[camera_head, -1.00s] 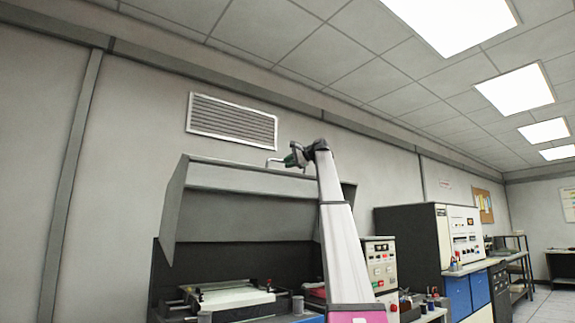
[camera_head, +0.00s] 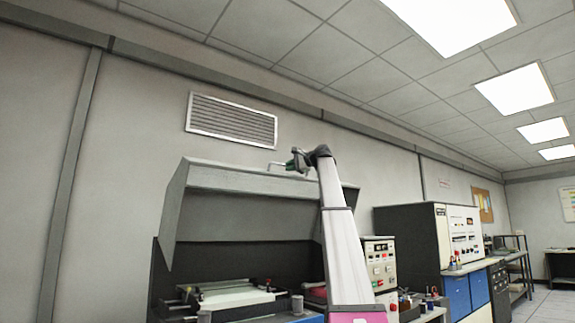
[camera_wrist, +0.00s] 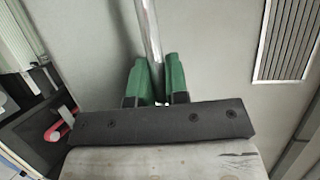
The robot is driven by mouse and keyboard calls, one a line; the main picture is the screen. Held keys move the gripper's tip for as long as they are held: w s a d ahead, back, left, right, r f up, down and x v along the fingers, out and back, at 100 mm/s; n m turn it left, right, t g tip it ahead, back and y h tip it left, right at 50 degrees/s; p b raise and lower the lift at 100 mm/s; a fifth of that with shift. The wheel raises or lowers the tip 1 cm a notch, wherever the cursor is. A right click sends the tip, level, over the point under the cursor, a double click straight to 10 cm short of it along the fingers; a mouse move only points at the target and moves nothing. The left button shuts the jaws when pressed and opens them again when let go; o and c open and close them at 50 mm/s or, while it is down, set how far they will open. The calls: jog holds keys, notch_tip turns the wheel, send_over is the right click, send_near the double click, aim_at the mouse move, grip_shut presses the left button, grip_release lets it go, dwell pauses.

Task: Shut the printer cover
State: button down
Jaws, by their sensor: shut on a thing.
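The printer cover (camera_head: 215,212) is a grey hood raised over the printer, tilted open, with its dark interior showing below. A metal bar handle (camera_head: 278,164) sits at its upper front edge; it also shows in the wrist view (camera_wrist: 150,40) as a silver rod. My gripper (camera_head: 294,163) is at the cover's top edge, and in the wrist view its green fingers (camera_wrist: 157,82) are closed around the rod. The printer (camera_head: 238,298) stands beneath, with white paper on its bed. Part of the cover's right side is hidden behind my arm.
A control panel (camera_head: 380,263) with buttons and a large cabinet (camera_head: 415,245) stand to the right of the printer. A wall vent (camera_head: 232,120) is above the cover. Small items sit on the bench at lower right.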

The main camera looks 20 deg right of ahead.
jog(key=s+d+f+n+t+y, duration=0.1)
jog(key=s+f, duration=0.3)
jog(key=f, duration=0.6)
jog(key=s+d+f+n+t+y, duration=0.15)
jog(key=s+f, duration=0.25)
jog(key=f, duration=0.5)
jog(key=s+d+f+n+t+y, duration=0.15)
jog(key=s+f, duration=0.25)
jog(key=f, duration=0.6)
jog(key=w+f+y, duration=0.1)
jog(key=w+f, duration=0.1)
jog(key=f, duration=1.3)
jog(key=w+a+f+t+y, duration=0.1)
jog(key=w+f+y, duration=0.1)
jog(key=f, duration=1.3)
jog(key=shift+w+a+f+n, duration=0.3)
jog(key=shift+w+n, duration=0.1)
jog(key=shift+w, duration=0.25)
jog(key=shift+f, duration=0.1)
jog(key=c, duration=1.4)
grip_release()
jog(key=shift+w+f, duration=0.1)
jog(key=shift+d, duration=0.1)
